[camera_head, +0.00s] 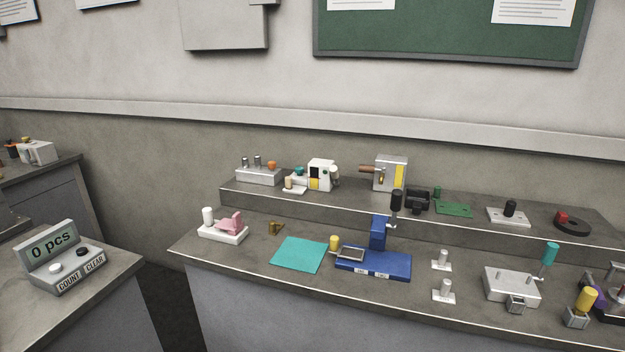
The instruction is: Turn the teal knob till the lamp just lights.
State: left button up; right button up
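A small teal knob-like part (299,171) shows on the raised back shelf, left of a white box (321,174). It is partly hidden, and its turn position is too small to read. A pale cream cylinder (289,183) stands just in front of it on a white plate; I cannot tell whether this is the lamp or whether anything is lit. A larger teal handle (550,253) stands tilted on a stem at the right end of a grey box (511,287). Neither of my grippers is in view.
The bench holds a teal mat (299,254), a blue fixture (373,264), a pink part on a white base (231,224) and a yellow-topped block (583,306). A counter (62,258) reading "0 pcs" stands on the left table. A gap separates the two tables.

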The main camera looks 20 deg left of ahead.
aim_at(299, 170)
jog(key=i+j+z, duration=0.15)
jog(key=j+z, duration=0.2)
jog(key=j, duration=0.3)
jog(key=i+j+z, duration=0.1)
jog(key=j+z, duration=0.3)
jog(key=j, duration=0.2)
